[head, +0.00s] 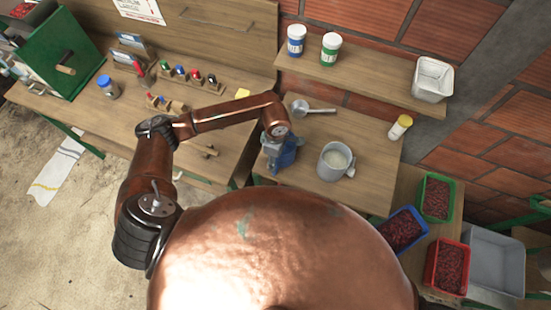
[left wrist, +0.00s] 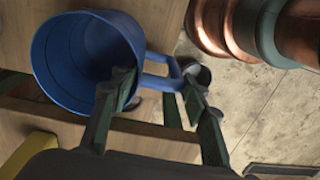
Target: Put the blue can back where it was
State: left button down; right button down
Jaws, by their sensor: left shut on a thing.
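The blue can (left wrist: 68,58) is an open, mug-like vessel with a side handle (left wrist: 160,72). In the left wrist view its mouth faces the camera and it looks empty. My left gripper (left wrist: 158,92) is shut on the can's handle, with green fingers on either side of it. In the head view the blue can (head: 289,156) is partly hidden under my left wrist, near the left edge of the right-hand table (head: 370,187). I cannot tell whether it touches the table. My right gripper is not in view.
A grey mug with pale contents (head: 336,160) stands just right of the can. A metal scoop (head: 312,108) and a yellow-capped jar (head: 400,127) lie further back. A shelf (head: 365,84) holds two jars and a white tub (head: 433,79). Crates of red cherries (head: 401,229) stand at right.

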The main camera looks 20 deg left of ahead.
pick_arm(q)
jog(key=shift+f, duration=0.2)
jog(key=c, duration=1.1)
grip_release()
jog(key=shift+c, duration=0.2)
jog(key=shift+r, duration=0.15)
jog(key=shift+r, duration=0.25)
notch_tip(320, 180, up, 12)
jog(key=b, duration=0.2)
jog(key=shift+w+f, duration=0.15)
jog(key=shift+w, duration=0.05)
